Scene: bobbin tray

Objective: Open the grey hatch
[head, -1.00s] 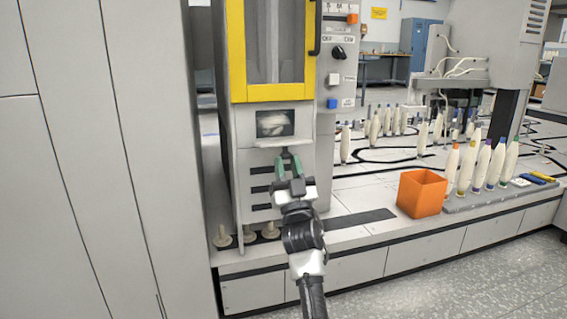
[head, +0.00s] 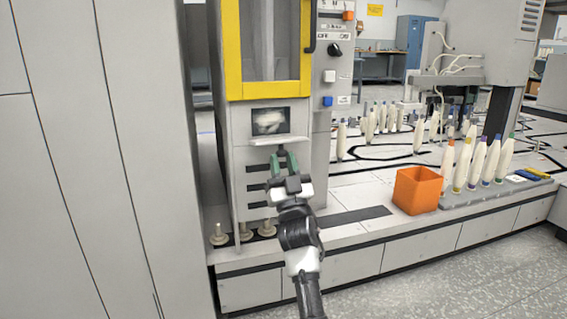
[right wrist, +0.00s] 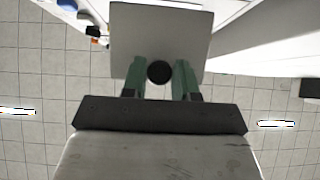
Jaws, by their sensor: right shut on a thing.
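The grey hatch (right wrist: 160,30) is a flat square plate with a round black knob (right wrist: 159,71) in the right wrist view. My right gripper (right wrist: 160,76) is shut on this knob, with a green finger on each side. In the head view my right gripper (head: 286,158) is at the front of the machine, just below a dark opening (head: 270,121) with something pale inside. A thin grey ledge (head: 270,141) sticks out under that opening and seems to be the hatch seen nearly edge-on. My left gripper is not in view.
The machine has a yellow-framed door (head: 234,60) above the opening. An orange bin (head: 418,191) and a rack of several bobbins (head: 478,162) stand at the right. Several small pegs (head: 218,236) stand at the machine's foot. A tall grey cabinet (head: 90,160) fills the left.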

